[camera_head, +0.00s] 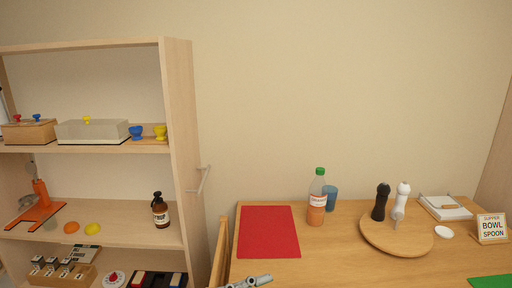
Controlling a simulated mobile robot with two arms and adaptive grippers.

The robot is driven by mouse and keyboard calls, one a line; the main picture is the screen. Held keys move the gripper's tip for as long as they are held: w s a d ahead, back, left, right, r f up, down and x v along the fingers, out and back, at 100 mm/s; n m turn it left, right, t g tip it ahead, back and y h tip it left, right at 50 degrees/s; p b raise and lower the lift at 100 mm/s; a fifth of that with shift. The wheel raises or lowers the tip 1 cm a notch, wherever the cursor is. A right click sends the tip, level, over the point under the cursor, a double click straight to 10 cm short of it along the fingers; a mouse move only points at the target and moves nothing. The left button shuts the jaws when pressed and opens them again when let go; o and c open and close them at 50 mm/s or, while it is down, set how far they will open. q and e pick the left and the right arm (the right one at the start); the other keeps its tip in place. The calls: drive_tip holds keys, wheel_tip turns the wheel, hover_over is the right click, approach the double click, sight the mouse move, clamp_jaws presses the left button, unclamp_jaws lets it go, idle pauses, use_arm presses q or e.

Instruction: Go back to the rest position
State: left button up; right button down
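A grey jointed metal part (248,282) shows at the bottom edge, a little left of the middle, in front of the table. It looks like a piece of my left gripper, but most of it is cut off by the frame. Its fingers cannot be made out, so I cannot tell whether it is open or shut. My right gripper is not in view.
A wooden table (340,262) bears a red mat (268,231), a bottle (317,199), a blue cup (331,196), a round board (376,238) with two mills and a sign (492,227). A loaded shelf unit (181,150) stands left. A wooden slatted piece (220,254) stands between them.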

use_arm(q)
drive_tip(key=w+a+r+n+t+y, duration=0.2)
drive_tip(key=w+a+n+t+y, duration=0.4)
drive_tip(key=n, duration=0.8)
drive_tip(key=w+a+r+n+t+y, duration=0.1)
drive_tip(key=a+n+t+y, duration=0.3)
drive_tip(key=a+n+t, duration=0.7)
drive_tip(key=s+a+f+n+g+y, duration=0.1)
drive_tip(key=a+f+n+g+y, duration=0.35)
drive_tip(key=f+n, duration=0.6)
drive_tip(key=s+a+f+n+g+y, duration=0.1)
drive_tip(key=a+f+n+g+y, duration=0.35)
drive_tip(key=f+n, duration=0.6)
drive_tip(key=s+d+f+n+g, duration=0.2)
drive_tip(key=s+f+n+g, duration=0.4)
drive_tip(key=s, duration=0.4)
drive_tip(key=s+d+f+n+g, duration=0.3)
drive_tip(key=s+f+n+g, duration=0.15)
drive_tip(key=s+f, duration=0.5)
wheel_tip(320, 180, down, 23)
drive_tip(key=s+g, duration=0.2)
drive_tip(key=s+a+f+g, duration=0.1)
drive_tip(key=s+a+f, duration=0.1)
drive_tip(key=s+f, duration=1.4)
wheel_tip(320, 180, down, 2)
drive_tip(key=shift+s+a+h, duration=0.25)
drive_tip(key=shift+a+h, duration=0.05)
drive_tip(key=shift+a, duration=0.1)
drive_tip(key=shift+m, duration=0.25)
